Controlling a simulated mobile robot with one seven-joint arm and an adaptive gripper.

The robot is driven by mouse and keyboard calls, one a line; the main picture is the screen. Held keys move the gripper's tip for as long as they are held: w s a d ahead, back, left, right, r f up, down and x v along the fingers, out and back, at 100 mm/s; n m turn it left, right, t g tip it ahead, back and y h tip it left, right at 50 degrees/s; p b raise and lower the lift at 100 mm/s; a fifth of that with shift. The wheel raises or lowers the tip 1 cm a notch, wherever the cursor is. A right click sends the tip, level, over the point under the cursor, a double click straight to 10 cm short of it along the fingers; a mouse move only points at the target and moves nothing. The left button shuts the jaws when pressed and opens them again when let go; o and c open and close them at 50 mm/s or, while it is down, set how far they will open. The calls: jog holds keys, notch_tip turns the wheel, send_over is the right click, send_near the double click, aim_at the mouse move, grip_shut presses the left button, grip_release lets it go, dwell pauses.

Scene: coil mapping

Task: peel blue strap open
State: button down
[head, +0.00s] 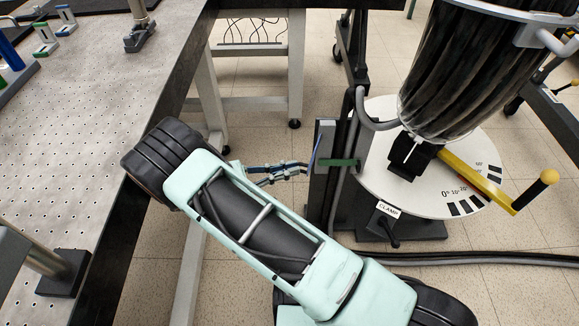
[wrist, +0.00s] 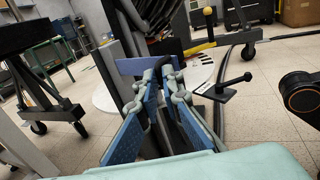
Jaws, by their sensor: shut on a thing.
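The blue strap (head: 315,149) is a thin strip at the dark upright post in the head view, standing out from the post's left side. In the wrist view the blue strap (wrist: 131,66) is a flat blue-violet band running across at the fingertips. My gripper (head: 306,168) reaches in from the left, with its fingertips at the strap. In the wrist view my gripper (wrist: 160,73) is shut on the strap, and the fingers hide part of it. How far the strap is peeled is hard to tell.
A white dial plate (head: 430,190) with a yellow handle (head: 490,180) and a black clamp lever (head: 394,232) lies right of the post. A perforated table (head: 75,135) stands at left. Cables run along the floor.

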jog(key=shift+w+d+r, duration=0.1)
jog(key=shift+w+d, duration=0.15)
jog(key=shift+w, duration=0.25)
jog(key=shift+w+d, duration=0.25)
jog(key=shift+w, duration=0.2)
jog(key=c, duration=2)
grip_release()
jog(key=shift+w+d, duration=0.15)
jog(key=shift+w, duration=0.05)
jog(key=shift+c, duration=0.4)
jog(key=shift+s, duration=0.1)
